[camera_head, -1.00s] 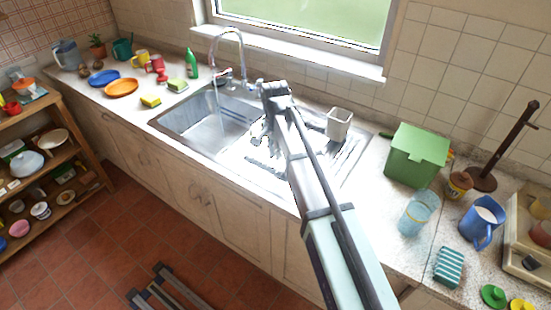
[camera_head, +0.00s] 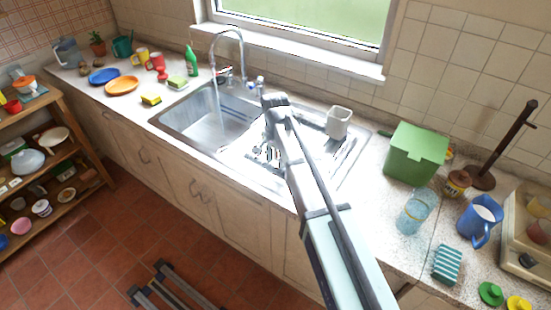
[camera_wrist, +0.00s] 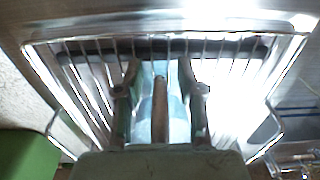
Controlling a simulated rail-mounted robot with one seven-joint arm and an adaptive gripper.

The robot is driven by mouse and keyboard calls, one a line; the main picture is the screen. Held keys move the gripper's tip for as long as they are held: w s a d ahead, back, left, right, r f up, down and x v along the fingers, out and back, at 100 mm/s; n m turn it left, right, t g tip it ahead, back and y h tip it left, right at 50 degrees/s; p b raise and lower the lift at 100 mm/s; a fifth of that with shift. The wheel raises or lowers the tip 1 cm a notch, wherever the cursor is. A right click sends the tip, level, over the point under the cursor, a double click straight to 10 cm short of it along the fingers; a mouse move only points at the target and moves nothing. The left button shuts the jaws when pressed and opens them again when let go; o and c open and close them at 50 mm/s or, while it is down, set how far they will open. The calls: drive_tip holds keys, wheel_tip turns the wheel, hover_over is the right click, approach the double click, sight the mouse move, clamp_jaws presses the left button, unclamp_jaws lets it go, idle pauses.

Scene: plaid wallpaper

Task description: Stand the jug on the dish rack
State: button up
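My gripper (camera_wrist: 162,80) is in the middle of the wrist view, over the metal wire dish rack (camera_wrist: 230,38). Its two fingers stand apart. Between them show a pale blue, glassy surface (camera_wrist: 179,110), seemingly the jug, and a thin brownish upright bar (camera_wrist: 160,112), perhaps its handle. The bar has a gap to each finger. Most of the pale blue thing is hidden behind the gripper, and I cannot tell how its base sits on the wires. In the head view my arm hides most of the rack and whatever is at the gripper.
The sink basin (camera_head: 205,125) and tap (camera_head: 240,50) lie left of my arm. A white holder (camera_head: 338,122) is just right of it. A green bin (camera_head: 415,152), clear blue tumbler (camera_head: 412,213) and blue pitcher (camera_head: 480,222) stand on the right counter.

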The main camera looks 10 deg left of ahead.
wheel_tip(320, 180, up, 12)
drive_tip(key=b, duration=0.2)
drive_tip(key=shift+a+r+b, duration=0.1)
drive_tip(key=shift+r+b, duration=0.05)
drive_tip(key=shift+b, duration=0.25)
drive_tip(key=shift+c, duration=0.2)
idle(1.2)
